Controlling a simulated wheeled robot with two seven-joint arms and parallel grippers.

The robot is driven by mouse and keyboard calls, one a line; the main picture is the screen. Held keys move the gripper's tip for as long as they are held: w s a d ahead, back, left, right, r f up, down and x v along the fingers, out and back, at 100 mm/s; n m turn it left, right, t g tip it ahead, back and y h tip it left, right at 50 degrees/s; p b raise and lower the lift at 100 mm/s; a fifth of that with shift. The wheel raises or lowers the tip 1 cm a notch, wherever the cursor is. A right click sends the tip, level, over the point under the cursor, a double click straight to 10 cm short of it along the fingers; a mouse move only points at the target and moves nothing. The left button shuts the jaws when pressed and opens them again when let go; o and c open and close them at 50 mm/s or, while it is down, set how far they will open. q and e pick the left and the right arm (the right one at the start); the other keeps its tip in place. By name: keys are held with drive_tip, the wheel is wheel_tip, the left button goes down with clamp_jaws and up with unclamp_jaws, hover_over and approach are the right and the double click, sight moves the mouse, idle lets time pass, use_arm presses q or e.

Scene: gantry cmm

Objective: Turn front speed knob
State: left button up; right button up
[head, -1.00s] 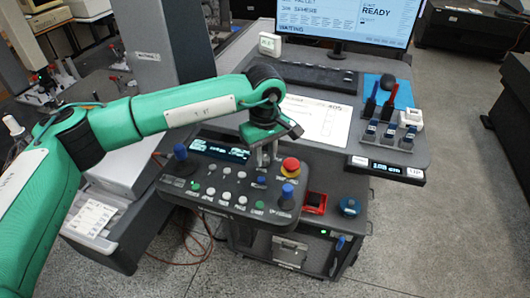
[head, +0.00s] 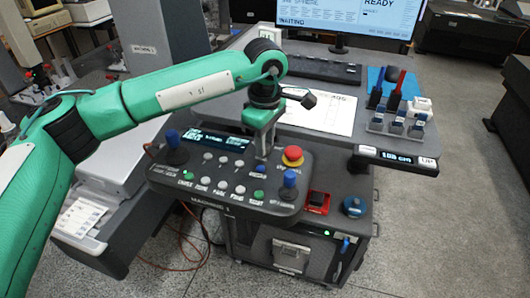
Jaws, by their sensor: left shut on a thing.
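The dark control panel (head: 215,200) in the middle carries a lit display, several white, green and blue buttons, a red mushroom button (head: 292,156) and two blue-topped joysticks. My left gripper (head: 261,155) points down at the panel's upper right, between the display and the red button. Its fingers are shut on a small knob there, apparently the front speed knob, which they mostly hide. A small blue button (head: 259,168) shows just in front of the fingertips. My right gripper is not in view.
Behind stand a monitor (head: 345,14), a keyboard (head: 318,70), a paper sheet (head: 325,113) and a rack of blue-handled tools (head: 398,122). Open floor lies to the right.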

use_arm(q)
drive_tip(key=shift+f+n+b, duration=0.15)
drive_tip(key=shift+n+b, duration=1)
drive_tip(key=shift+n, duration=0.05)
drive_tip(key=shift+n+b, duration=0.65)
drive_tip(key=shift+n, duration=0.55)
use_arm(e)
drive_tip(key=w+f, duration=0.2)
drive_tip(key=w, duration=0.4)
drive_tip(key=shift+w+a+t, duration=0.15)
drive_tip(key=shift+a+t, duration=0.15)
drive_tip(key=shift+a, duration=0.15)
use_arm(q)
drive_tip(key=shift+r, duration=0.2)
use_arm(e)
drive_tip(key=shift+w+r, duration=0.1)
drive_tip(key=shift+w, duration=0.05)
use_arm(q)
drive_tip(key=o, duration=1)
drive_tip(key=shift+r+b, duration=0.1)
drive_tip(key=shift+b, duration=0.2)
